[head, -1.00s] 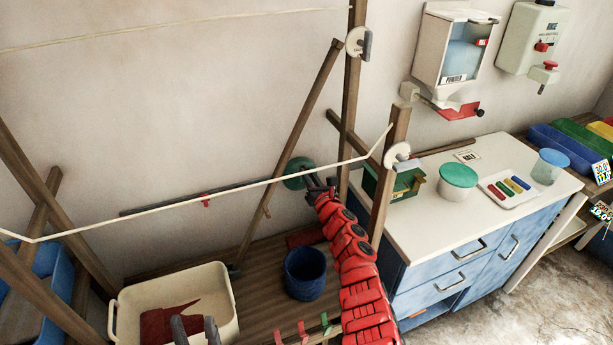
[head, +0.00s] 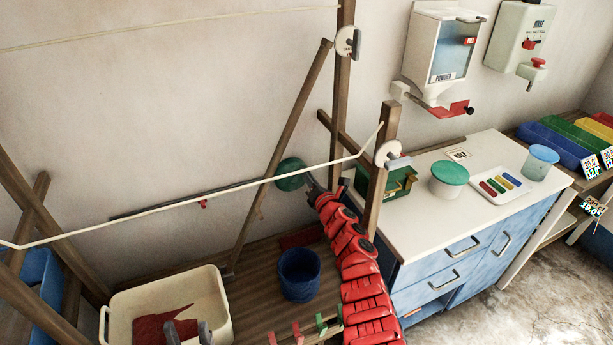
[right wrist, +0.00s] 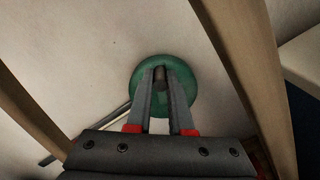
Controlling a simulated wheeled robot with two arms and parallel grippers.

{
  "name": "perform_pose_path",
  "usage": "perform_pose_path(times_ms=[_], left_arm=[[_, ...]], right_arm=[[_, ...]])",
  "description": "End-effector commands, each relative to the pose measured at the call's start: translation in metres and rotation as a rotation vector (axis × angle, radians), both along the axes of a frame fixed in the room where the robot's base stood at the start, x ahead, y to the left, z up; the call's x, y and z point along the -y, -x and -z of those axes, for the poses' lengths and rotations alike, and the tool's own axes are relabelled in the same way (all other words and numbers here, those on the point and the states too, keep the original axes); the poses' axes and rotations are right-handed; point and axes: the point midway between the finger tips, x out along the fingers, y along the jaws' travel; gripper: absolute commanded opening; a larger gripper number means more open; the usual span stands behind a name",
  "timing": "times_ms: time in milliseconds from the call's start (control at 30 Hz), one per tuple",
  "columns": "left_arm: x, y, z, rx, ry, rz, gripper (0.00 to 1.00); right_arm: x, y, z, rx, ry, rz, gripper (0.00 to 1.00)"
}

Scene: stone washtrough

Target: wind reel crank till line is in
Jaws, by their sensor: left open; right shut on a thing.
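The reel is a green disc (head: 290,174) on the back wall; it also shows in the right wrist view (right wrist: 138,88). My right gripper (right wrist: 160,82) is shut on a small dark knob (right wrist: 160,73) in front of the disc, which I take for the crank handle. In the head view the right gripper (head: 313,186) is small and partly hidden by its red arm. A pale line (head: 180,203) runs slack from the left, sagging, up to the post at right. A second line (head: 170,28) crosses higher up.
A cream basin (head: 218,300) with red cloth (head: 160,326) and a blue bucket (head: 299,276) stand on the slatted bench. Wooden posts (head: 382,165) stand close to my right arm. A white-topped blue cabinet (head: 430,215) with a green-lidded tub (head: 449,173) is at right.

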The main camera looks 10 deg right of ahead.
Motion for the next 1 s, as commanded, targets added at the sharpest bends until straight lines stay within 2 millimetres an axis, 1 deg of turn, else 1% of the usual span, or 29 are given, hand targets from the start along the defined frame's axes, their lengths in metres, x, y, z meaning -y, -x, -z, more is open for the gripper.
perform_pose_path(times_ms=[300,333,467,500,800,867,1000], left_arm=[[0.0,0.0,0.0,0.0,0.0,0.0,0.5],[0.0,0.0,0.0,0.0,0.0,0.0,0.5],[0.0,0.0,0.0,0.0,0.0,0.0,0.5],[0.0,0.0,0.0,0.0,0.0,0.0,0.5],[0.0,0.0,-0.001,0.0,0.0,0.0,0.5],[0.0,0.0,-0.003,0.0,0.0,0.0,0.5],[0.0,0.0,-0.011,0.0,0.0,0.0,0.5]], right_arm=[[0.0,0.0,0.001,-0.001,0.0,0.0,0.0],[0.0,0.0,0.001,-0.001,0.0,0.0,0.25],[0.0,0.0,0.001,-0.001,0.0,0.0,0.48],[0.0,0.0,0.001,-0.001,0.0,0.0,0.5],[0.0,0.0,-0.002,0.0,0.001,-0.001,0.5],[-0.001,0.0,-0.007,0.0,0.001,-0.001,0.5],[-0.002,0.0,-0.03,0.001,0.005,-0.004,0.5]])
